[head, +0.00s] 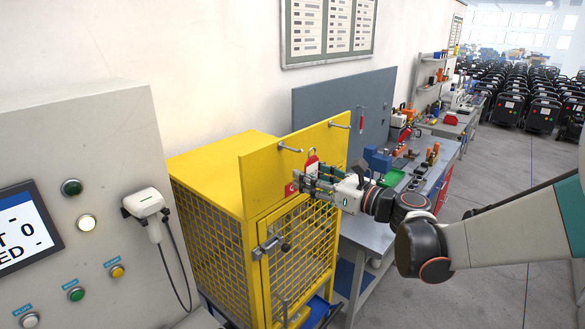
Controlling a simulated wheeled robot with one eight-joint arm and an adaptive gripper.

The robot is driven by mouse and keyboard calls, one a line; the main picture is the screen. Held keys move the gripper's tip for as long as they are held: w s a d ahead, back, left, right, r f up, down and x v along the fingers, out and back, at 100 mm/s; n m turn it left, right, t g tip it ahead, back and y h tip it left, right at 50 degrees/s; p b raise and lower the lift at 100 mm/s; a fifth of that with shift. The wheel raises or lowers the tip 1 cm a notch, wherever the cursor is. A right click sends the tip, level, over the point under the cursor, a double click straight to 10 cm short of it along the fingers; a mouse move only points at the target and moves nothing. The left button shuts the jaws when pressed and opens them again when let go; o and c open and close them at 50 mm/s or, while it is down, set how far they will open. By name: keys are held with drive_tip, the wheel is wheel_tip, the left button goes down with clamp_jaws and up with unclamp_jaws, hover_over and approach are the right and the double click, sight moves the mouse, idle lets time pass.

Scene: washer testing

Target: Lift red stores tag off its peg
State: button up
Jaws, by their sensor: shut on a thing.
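The red tag (311,159) shows in the head view in front of the yellow peg board (259,168). A red part also shows at the left of my fingers. My gripper (303,182) is at the board, shut on the red tag, with its fingers covering much of it. The board carries a left peg (289,148) and a right peg (339,125), both bare where they show. Whether the tag still touches a peg behind my fingers cannot be told.
The yellow mesh cage (302,250) with a latch (268,247) stands below the board. A grey control panel (75,190) with a handheld scanner (146,203) is at the left. A workbench (372,232) with tools lies behind my gripper. Open floor is at the right.

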drive_tip(key=shift+v, duration=1.15)
drive_tip(key=w+d+f+m+t+h+b, duration=0.2)
drive_tip(key=f+b, duration=0.6)
drive_tip(key=f, duration=0.4)
drive_tip(key=w+d+f+m+t+h+b, duration=0.2)
drive_tip(key=d+f+m+h+b, duration=0.3)
drive_tip(key=f, duration=0.7)
drive_tip(key=w+d+f+m+t+h+b, duration=0.3)
drive_tip(key=d+f+h+b, duration=0.4)
drive_tip(key=f+b, duration=0.5)
drive_tip(key=shift+w+d+b, duration=0.35)
drive_tip(key=shift+w+d, duration=0.05)
drive_tip(key=shift+d, duration=0.7)
